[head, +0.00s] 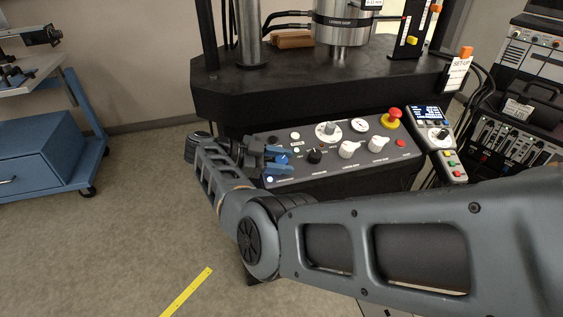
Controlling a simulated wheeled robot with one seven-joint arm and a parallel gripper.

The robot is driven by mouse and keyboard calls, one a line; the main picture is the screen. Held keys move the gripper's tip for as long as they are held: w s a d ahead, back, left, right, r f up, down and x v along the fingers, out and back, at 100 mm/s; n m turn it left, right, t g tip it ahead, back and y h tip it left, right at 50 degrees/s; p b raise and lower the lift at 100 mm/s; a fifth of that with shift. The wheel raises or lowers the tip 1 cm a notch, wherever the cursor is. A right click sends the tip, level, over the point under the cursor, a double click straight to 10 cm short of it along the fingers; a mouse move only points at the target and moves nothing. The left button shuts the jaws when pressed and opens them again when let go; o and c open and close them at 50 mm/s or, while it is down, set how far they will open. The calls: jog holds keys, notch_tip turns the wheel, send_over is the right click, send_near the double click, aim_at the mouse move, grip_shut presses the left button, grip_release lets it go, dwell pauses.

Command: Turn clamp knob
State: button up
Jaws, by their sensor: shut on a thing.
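The control panel (335,176) juts from the front of the black machine and carries several knobs. Two white knobs, one on the left (348,150) and one on the right (377,144), sit in its middle and right. A black knob (314,157) is left of them, and a round white dial knob (326,130) is behind. My gripper (281,160) is at the panel's left end, shut around a small blue knob (283,158). The fingers and wrist hide much of it. I cannot read which knob is labelled clamp.
A red emergency button (392,117) stands at the panel's back right. A handheld pendant (440,140) hangs to the right. The machine's black table (290,85) overhangs behind.

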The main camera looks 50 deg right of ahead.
jog(key=o, duration=1)
jog(key=shift+c, duration=0.2)
jog(key=b+v, duration=0.2)
jog(key=v, duration=0.5)
jog(key=shift+w+a+b, duration=0.2)
jog(key=shift+a+b, duration=0.05)
jog(key=shift+b, duration=0.05)
